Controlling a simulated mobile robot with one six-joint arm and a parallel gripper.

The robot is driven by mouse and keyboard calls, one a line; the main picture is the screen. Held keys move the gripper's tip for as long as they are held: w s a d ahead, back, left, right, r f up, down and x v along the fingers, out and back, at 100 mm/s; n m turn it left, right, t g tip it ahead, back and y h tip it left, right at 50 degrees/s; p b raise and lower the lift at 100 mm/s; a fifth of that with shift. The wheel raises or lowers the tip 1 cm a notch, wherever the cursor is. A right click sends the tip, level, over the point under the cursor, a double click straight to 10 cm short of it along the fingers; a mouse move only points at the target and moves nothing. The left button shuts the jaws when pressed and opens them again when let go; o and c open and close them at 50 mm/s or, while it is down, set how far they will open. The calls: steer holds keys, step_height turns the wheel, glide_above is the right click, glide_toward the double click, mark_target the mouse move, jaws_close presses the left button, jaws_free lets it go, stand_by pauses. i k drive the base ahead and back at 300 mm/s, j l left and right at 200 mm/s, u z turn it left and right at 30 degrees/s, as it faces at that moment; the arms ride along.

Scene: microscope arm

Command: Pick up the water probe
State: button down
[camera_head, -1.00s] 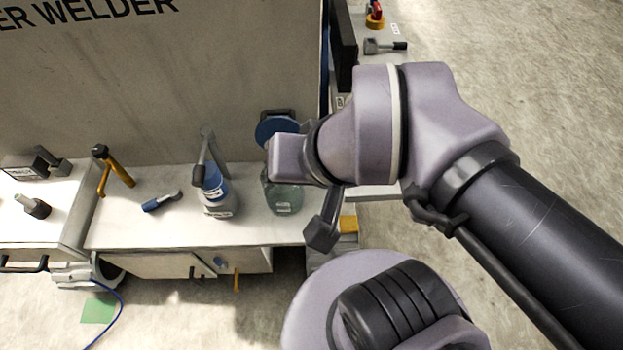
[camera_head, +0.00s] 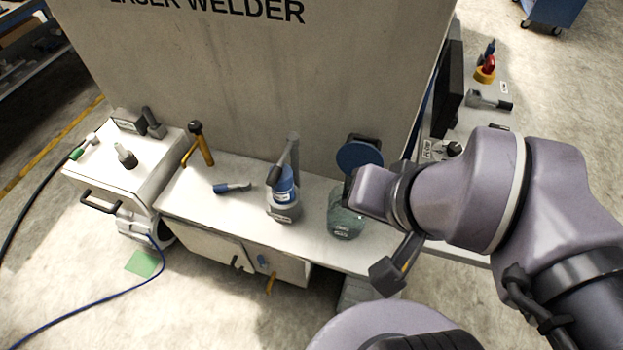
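No label or shape marks any object clearly as the water probe. A small blue and dark grey handled tool (camera_head: 232,187) lies on the white bench (camera_head: 335,252). A black and yellow tool (camera_head: 198,145) stands tilted behind it to the left. A grey and blue device with an upright handle (camera_head: 285,195) stands mid-bench. My gripper (camera_head: 387,275) shows only partly, with one dark finger hanging below my wrist at the bench's right end. It is apart from the small blue tool. The rest of it is hidden behind my wrist, so its opening cannot be judged.
A greenish glass jar (camera_head: 346,222) stands beside my wrist, with a blue disc (camera_head: 358,155) behind it. The tall welder panel (camera_head: 250,70) closes off the back. A white cabinet (camera_head: 112,180) stands at left.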

mark_target(146, 111)
steer(key=j, duration=1.25)
steer(key=j+z, duration=0.1)
steer(key=j, duration=1.2)
steer(key=i+j, duration=0.35)
steer(key=i, duration=0.2)
steer(key=i+j+z, duration=0.1)
steer(key=i+j, duration=0.3)
steer(key=i, duration=0.15)
